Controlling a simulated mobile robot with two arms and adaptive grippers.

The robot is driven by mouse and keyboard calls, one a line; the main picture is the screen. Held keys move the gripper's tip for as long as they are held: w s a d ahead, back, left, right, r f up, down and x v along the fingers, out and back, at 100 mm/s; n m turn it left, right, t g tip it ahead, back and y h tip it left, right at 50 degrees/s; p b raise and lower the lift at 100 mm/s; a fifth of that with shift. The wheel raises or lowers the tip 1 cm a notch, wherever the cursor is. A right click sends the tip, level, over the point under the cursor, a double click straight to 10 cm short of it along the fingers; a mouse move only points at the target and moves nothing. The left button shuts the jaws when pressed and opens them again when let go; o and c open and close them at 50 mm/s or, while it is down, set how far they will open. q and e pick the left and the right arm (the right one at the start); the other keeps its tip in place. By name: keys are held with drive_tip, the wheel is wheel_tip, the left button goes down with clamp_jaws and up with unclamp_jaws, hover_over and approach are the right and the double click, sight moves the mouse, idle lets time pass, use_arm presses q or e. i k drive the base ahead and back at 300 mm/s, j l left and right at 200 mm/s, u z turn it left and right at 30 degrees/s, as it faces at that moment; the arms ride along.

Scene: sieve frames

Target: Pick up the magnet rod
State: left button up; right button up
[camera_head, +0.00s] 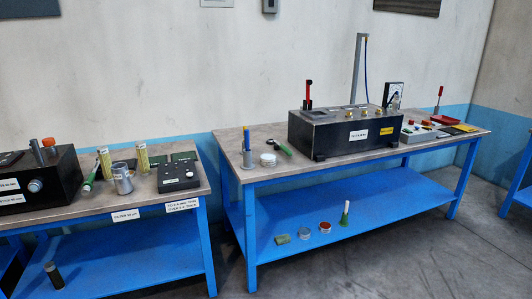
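I cannot tell for certain which thing is the magnet rod. A red-and-black upright rod (308,92) stands at the left end of the large black box (348,139) on the right bench. A second upright rod with a red handle (439,94) stands at the far right of that bench. A grey cup (248,159) with blue and yellow sticks stands at the bench's left end. Neither of my grippers is in view, and nothing is seen being held.
Two blue-framed benches stand along the wall, with a narrow gap between them. The left bench (110,205) carries a black box (40,181), a metal cup (122,180) and a black device (180,174). Small items lie on the right bench's blue lower shelf (380,205). Grey floor (400,265) lies open in front.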

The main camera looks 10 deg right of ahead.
sight(441, 88)
drive_tip(key=i+j+z, duration=0.15)
drive_tip(key=i, duration=0.4)
drive_tip(key=i+z, duration=0.2)
drive_tip(key=i, duration=0.35)
drive_tip(key=i+l+z, duration=0.2)
drive_tip(key=i+z, duration=0.25)
drive_tip(key=i+l+z, duration=0.15)
drive_tip(key=z, duration=0.35)
drive_tip(key=i+j+z, duration=0.1)
drive_tip(key=i+z, duration=0.35)
drive_tip(key=i+j+z, duration=0.2)
drive_tip(key=i+z, duration=0.3)
drive_tip(key=k, duration=0.1)
